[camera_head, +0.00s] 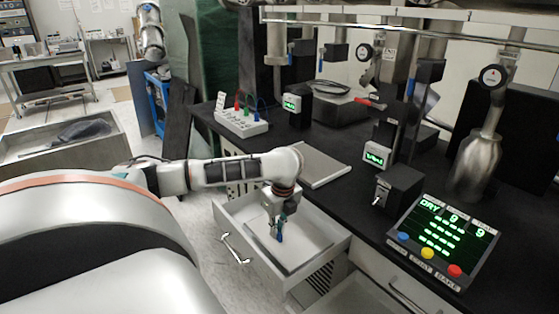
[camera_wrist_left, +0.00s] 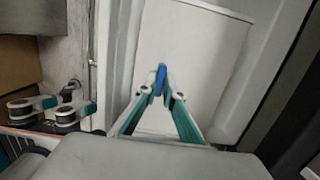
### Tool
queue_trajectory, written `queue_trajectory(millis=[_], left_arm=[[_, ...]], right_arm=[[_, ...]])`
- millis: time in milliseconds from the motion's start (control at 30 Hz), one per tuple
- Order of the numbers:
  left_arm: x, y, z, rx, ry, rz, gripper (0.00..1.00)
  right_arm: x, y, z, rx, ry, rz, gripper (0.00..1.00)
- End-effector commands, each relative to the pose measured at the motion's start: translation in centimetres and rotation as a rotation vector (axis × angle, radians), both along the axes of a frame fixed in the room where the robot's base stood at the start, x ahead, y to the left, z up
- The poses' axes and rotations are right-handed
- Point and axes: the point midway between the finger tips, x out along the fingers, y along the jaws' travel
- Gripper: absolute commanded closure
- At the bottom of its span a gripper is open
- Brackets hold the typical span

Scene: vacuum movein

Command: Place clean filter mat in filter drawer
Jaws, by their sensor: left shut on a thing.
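The filter drawer (camera_head: 335,247) is pulled out from under the black bench and stands open. A pale, flat filter mat (camera_head: 297,246) lies inside it, low between the walls. My left gripper (camera_head: 279,236) reaches down into the drawer over the mat. In the left wrist view its teal fingers (camera_wrist_left: 160,88) are shut on a small blue tab (camera_wrist_left: 160,78), which shows against the pale mat (camera_wrist_left: 190,45). The fingers hide part of the mat. My right gripper is not in view.
A grey flat panel (camera_head: 322,164) lies on the bench behind the drawer. A control box with lit display and coloured buttons (camera_head: 442,240) stands at the bench's right front. Another open drawer (camera_head: 352,297) is below right. A metal tray (camera_head: 60,150) is at the left.

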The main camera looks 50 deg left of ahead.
Motion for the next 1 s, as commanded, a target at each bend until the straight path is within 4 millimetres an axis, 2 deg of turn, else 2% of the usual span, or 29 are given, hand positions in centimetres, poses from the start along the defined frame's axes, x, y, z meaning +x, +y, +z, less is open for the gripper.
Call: queue_trajectory(millis=[200,267,667,700,733,1000], left_arm=[[-0.2,0.0,-3.7,-0.001,0.007,0.000,1.00],[-0.1,0.0,-4.4,0.000,0.005,0.000,1.00],[0.0,0.0,-4.5,0.000,-0.002,0.001,1.00],[0.0,0.0,-4.5,0.000,-0.001,0.001,0.84],[0.0,0.0,-4.5,0.000,-0.001,0.001,0.77],[0.0,0.0,-4.5,0.000,-0.001,0.001,0.75]], right_arm=[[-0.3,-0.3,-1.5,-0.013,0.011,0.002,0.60],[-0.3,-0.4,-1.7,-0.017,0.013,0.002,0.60],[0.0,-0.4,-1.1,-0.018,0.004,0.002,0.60],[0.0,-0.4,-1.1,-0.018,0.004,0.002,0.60],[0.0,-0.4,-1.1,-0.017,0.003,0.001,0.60],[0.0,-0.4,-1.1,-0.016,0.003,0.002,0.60]])
